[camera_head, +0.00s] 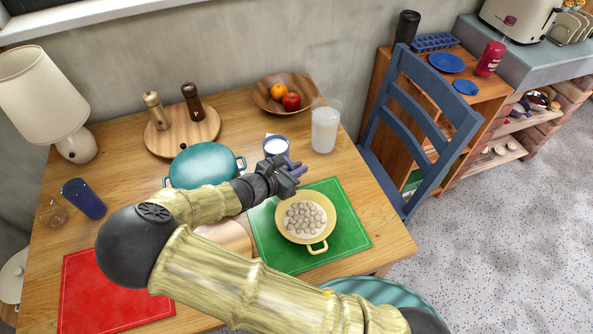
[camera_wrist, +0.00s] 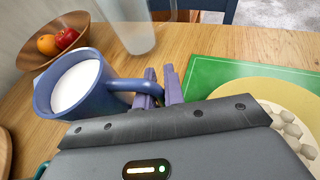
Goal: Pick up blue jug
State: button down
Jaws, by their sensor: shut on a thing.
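The blue jug (camera_wrist: 88,100) stands on the wooden table in the wrist view, filled with something white, its handle pointing toward my gripper. In the head view the jug (camera_head: 275,147) is just beyond my gripper (camera_head: 295,168), partly hidden by it. My gripper also shows in the wrist view (camera_wrist: 160,88); its purple fingers are shut on the jug's handle. The jug looks upright, and I cannot tell whether its base is clear of the table.
A yellow pot (camera_head: 305,238) of pale round pieces sits on a green mat (camera_head: 352,240) beside my gripper. A clear pitcher (camera_head: 325,128) and a wooden fruit bowl (camera_head: 268,100) stand behind the jug. A teal pot (camera_head: 200,167) is left of it. A blue chair (camera_head: 405,120) stands right.

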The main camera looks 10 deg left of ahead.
notch_tip(320, 180, up, 8)
jog(key=shift+p, duration=0.35)
dwell(0.4)
jog(key=shift+r, duration=0.1)
dwell(0.9)
